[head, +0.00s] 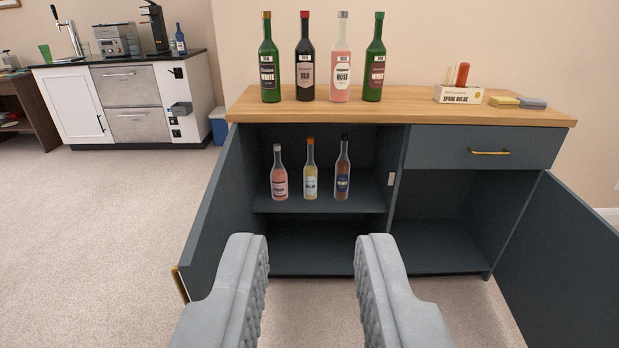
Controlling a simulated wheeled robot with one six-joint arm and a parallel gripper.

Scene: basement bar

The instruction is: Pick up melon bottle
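Three small bottles stand upright on the upper shelf inside the open cabinet: a pink one (280,180), a yellow one with an orange cap (310,178) and a brownish-red one with a dark cap (342,178). Their labels are too small to read, so I cannot tell which is the melon bottle. My gripper (311,245) is open and empty, with its two grey fingers wide apart. It is in front of the cabinet, lower in the picture than the bottles and apart from them.
The cabinet's left door (214,215) and right door (565,260) stand open. The wooden top (400,108) carries several tall wine bottles, a labelled box (458,95) and two sponges (518,102). The lower left compartment looks empty. A coffee counter (130,100) stands back left; carpet at left is clear.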

